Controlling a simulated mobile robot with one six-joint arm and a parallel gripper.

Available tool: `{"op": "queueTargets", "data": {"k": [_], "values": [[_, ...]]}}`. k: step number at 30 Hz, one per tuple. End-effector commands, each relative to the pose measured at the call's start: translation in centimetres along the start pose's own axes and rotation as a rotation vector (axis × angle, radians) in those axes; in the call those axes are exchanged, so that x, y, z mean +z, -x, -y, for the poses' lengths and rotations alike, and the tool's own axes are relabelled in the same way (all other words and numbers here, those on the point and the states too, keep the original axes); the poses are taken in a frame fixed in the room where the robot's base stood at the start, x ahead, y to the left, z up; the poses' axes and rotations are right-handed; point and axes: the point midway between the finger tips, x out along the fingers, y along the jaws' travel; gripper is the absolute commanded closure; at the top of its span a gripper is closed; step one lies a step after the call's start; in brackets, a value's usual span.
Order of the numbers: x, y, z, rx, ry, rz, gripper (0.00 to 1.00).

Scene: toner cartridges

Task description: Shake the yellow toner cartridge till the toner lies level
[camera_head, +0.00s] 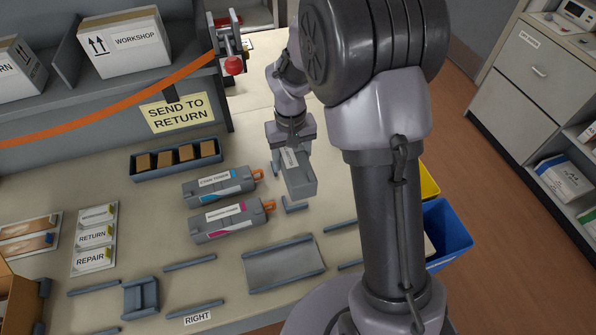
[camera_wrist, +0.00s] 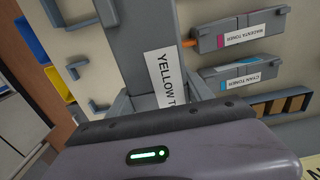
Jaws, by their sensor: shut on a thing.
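The yellow toner cartridge (camera_head: 299,182) is a grey box hanging below my gripper (camera_head: 289,147) in the head view. In the wrist view the cartridge (camera_wrist: 150,35) carries a white label reading "YELLOW T", the rest hidden. My gripper (camera_wrist: 160,97) is shut on it, with one finger on each side. The cartridge is held over the table, right of the other cartridges; I cannot tell its exact height. The toner inside is not visible.
The cyan toner (camera_head: 219,186) and magenta toner (camera_head: 231,221) lie left of the held cartridge. An empty grey tray (camera_head: 284,265) is in front. A box of brown blocks (camera_head: 133,164) lies behind. A blue bin (camera_head: 447,232) stands at the table's right edge.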

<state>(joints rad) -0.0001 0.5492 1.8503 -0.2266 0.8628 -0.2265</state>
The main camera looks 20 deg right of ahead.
Motion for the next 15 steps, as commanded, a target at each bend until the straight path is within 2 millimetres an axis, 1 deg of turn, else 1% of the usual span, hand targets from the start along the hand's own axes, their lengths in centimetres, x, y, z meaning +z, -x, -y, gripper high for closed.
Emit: {"op": "queueTargets", "data": {"k": [2, 6, 9, 11, 15], "values": [[1.1, -0.2, 0.0, 0.000, 0.000, 0.000, 1.00], [4.4, -0.3, 0.0, 0.000, -0.001, 0.000, 1.00], [5.8, -0.2, 0.0, 0.000, -0.001, 0.000, 1.00], [5.7, -0.1, 0.0, 0.000, -0.001, 0.000, 1.00], [2.9, 0.2, 0.0, 0.000, -0.001, 0.000, 1.00]]}}
